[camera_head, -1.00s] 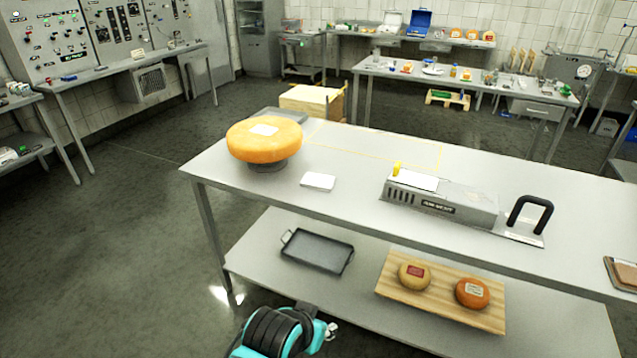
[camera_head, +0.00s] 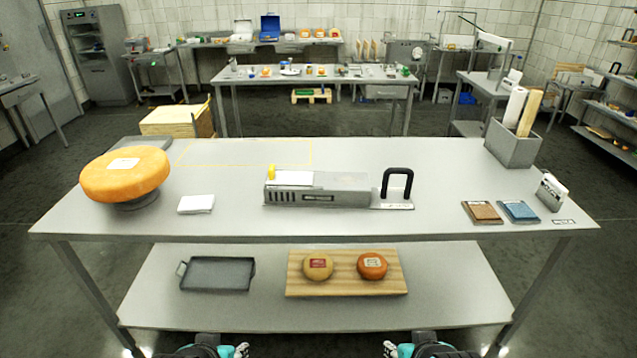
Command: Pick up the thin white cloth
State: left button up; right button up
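A flat white folded piece (camera_head: 196,203), which looks like the thin white cloth, lies on the left part of the steel table top (camera_head: 240,222). It is just right of the big orange cheese wheel (camera_head: 105,185). My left gripper (camera_head: 241,350) shows only in part at the bottom edge, low in front of the table and well away from the cloth. My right gripper (camera_head: 390,349) also shows in part at the bottom edge, right of the left one. Both are small and cut off, so their finger openings are unclear.
The cheese wheel sits on a dark round stand. A grey slicing device (camera_head: 318,190) with a black handle is mid-table. The lower shelf holds a tray (camera_head: 217,273) and a cheese board (camera_head: 346,286).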

aim_at(202, 204)
jog(key=i+j+z, duration=0.1)
jog(key=j, duration=0.25)
jog(key=i+j, duration=0.3)
jog(key=i+j+z, duration=0.15)
jog(key=j, duration=0.2)
jog(key=i+j, duration=0.2)
jog(key=j, duration=0.15)
jog(key=i+j+z, duration=0.15)
jog(key=j, duration=0.25)
